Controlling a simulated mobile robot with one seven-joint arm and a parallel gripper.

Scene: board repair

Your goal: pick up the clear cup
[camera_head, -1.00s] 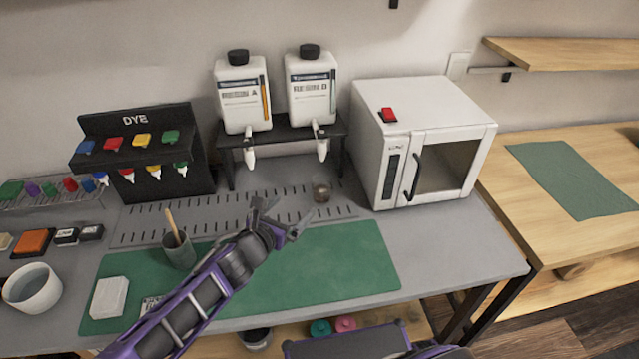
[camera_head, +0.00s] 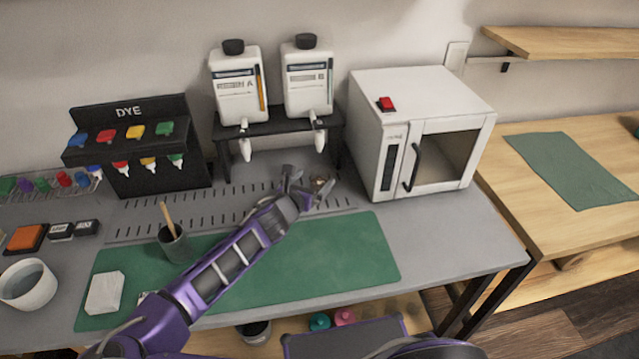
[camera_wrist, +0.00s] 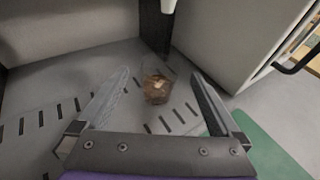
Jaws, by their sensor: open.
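The clear cup (camera_wrist: 157,88) is small and see-through, with something brown in its lower part. It stands upright on the slotted grey plate, near the white oven's left side. In the head view the cup (camera_head: 320,183) is partly hidden by my gripper. My gripper (camera_head: 307,182) is open, reaching across the green mat. In the wrist view my gripper (camera_wrist: 162,88) has its two fingers spread wide, with the cup between and about level with their tips. I cannot tell whether a finger touches it.
The white oven (camera_head: 385,150) stands close to the right of the cup. A black stand (camera_head: 262,133) with two resin bottles is behind it. The right part of the table is clear.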

